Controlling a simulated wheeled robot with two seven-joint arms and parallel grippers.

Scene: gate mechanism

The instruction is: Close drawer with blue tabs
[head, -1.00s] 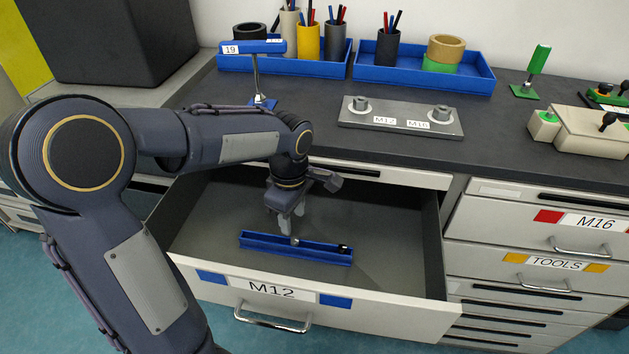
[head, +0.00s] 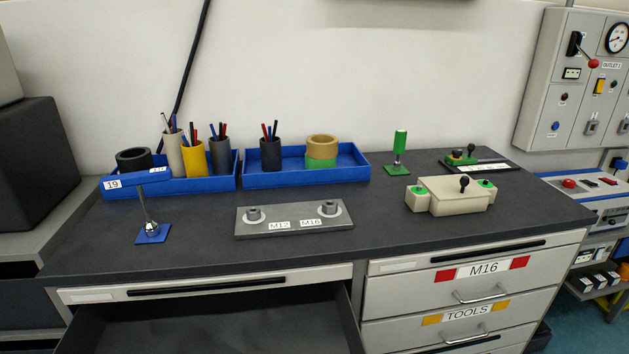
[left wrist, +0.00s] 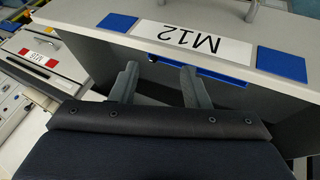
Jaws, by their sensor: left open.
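The drawer with blue tabs is open. In the head view its dark interior (head: 210,325) shows at the bottom, while its front is out of the picture. In the left wrist view the drawer front carries an upside-down M12 label (left wrist: 190,42) between two blue tabs (left wrist: 117,22) (left wrist: 281,64). Part of its metal handle (left wrist: 252,10) shows at the top edge. My left gripper (left wrist: 160,88) is open, its two fingers apart with nothing between them, close to the drawer front. A blue tray (left wrist: 205,73) shows partly behind the fingers. My right gripper is not in view.
The countertop above holds a grey plate (head: 290,218) with two pegs, blue trays (head: 307,177) with pen cups, and a blue stand (head: 152,235). Shut M16 (head: 484,269) and TOOLS (head: 467,313) drawers are at the right.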

